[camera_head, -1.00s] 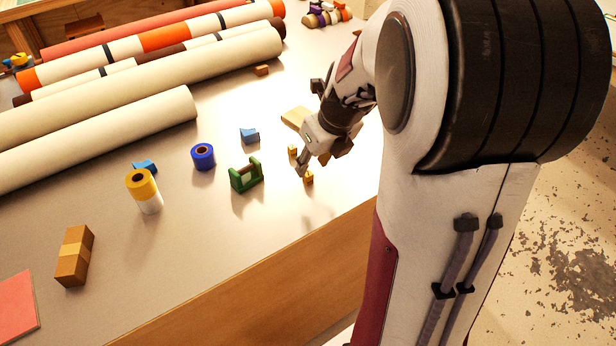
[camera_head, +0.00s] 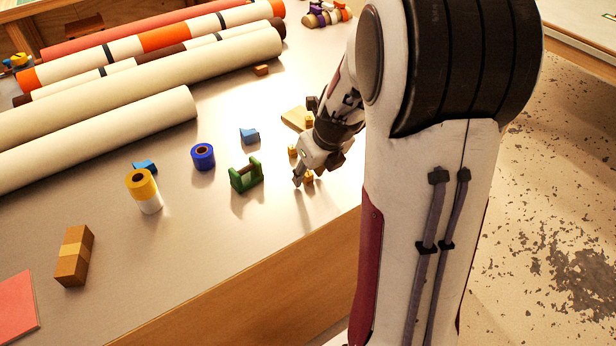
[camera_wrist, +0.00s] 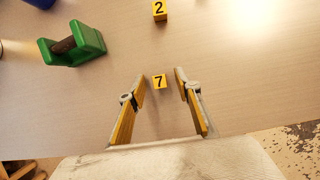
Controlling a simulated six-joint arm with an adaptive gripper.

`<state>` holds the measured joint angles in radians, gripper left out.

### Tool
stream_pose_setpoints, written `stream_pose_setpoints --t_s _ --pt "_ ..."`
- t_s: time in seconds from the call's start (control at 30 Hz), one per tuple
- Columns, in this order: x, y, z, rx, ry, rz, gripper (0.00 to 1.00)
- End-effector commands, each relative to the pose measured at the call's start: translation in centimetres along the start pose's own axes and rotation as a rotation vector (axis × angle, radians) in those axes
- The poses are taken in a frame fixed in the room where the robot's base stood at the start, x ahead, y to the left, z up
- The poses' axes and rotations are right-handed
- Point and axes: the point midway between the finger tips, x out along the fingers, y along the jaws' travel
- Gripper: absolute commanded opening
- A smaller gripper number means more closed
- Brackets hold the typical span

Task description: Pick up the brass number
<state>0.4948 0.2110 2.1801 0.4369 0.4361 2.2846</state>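A small brass-yellow cube marked 7 (camera_wrist: 159,81) lies on the table in the wrist view, between the tips of my gripper (camera_wrist: 160,77). The fingers stand apart on either side of it, with gaps visible. A second yellow cube marked 2 (camera_wrist: 159,11) lies farther out at the top of that view. In the head view, my gripper (camera_head: 304,178) is low by the table's front edge, beside one small yellow cube (camera_head: 309,176). Another yellow cube (camera_head: 292,151) sits just behind it. I cannot read their numbers there.
A green tape holder (camera_head: 246,175) stands left of my gripper, also in the wrist view (camera_wrist: 72,46). Farther left are a blue roll (camera_head: 203,157), a yellow-white roll (camera_head: 145,192) and a brown block (camera_head: 74,256). Long rolls (camera_head: 150,80) fill the back.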

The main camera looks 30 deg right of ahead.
Motion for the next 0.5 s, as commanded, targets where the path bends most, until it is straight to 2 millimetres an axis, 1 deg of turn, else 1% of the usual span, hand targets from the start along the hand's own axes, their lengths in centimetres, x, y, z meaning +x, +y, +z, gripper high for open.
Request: stream_pose_setpoints --t_s 0.47,0.5 --pt "-0.01 0.0 0.0 0.001 0.0 0.0 0.33" --pt "-0.01 0.0 0.0 0.001 0.0 0.0 0.23"
